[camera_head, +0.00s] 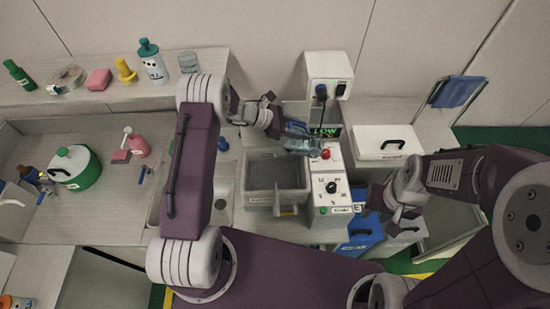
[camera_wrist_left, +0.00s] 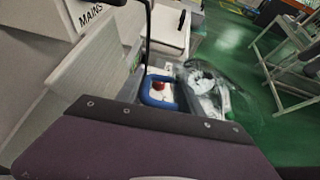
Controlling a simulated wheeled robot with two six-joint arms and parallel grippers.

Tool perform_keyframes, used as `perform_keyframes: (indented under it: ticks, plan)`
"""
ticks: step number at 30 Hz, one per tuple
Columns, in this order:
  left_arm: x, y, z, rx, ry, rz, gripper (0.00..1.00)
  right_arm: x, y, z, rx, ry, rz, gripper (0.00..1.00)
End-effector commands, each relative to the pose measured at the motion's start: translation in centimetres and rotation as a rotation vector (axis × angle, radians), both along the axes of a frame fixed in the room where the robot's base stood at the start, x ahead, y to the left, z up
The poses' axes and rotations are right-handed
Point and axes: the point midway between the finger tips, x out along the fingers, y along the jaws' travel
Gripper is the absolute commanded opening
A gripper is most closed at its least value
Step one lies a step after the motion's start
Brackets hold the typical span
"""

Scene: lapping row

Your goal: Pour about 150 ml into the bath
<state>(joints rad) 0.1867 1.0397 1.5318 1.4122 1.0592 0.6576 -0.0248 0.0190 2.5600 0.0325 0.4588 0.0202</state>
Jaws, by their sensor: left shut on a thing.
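The bath (camera_head: 249,196) is a grey open basin at the centre of the head view, with a dark grey interior. My left gripper (camera_head: 272,122) is shut on a clear bluish vessel (camera_head: 299,143), which seems a jug, just beyond the bath's far right corner. The vessel looks tilted. In the left wrist view the clear vessel (camera_wrist_left: 208,92) shows beside a blue ring (camera_wrist_left: 160,92); its liquid level cannot be made out.
A control panel (camera_head: 330,187) with a dial and a red button (camera_head: 325,154) borders the bath on the right. A white lidded box (camera_head: 386,145) stands further right. A green pot (camera_head: 75,168) and pink bottle (camera_head: 137,146) are left. Several containers line the back shelf.

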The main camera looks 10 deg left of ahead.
Motion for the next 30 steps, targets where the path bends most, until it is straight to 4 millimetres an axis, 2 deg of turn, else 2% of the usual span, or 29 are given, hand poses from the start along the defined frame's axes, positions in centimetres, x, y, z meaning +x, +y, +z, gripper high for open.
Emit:
perform_keyframes:
  ticks: [14, 30]
  plan:
    - [0.0, 0.1, 0.6, -0.088, -0.033, 0.002, 0.0, 0.0, 0.0, -1.2, 0.0, 0.0, 0.0, 0.36]
    - [-0.1, 0.3, 0.9, -0.126, -0.047, 0.002, 0.0, 0.0, 0.0, -1.6, 0.0, 0.0, 0.0, 0.36]
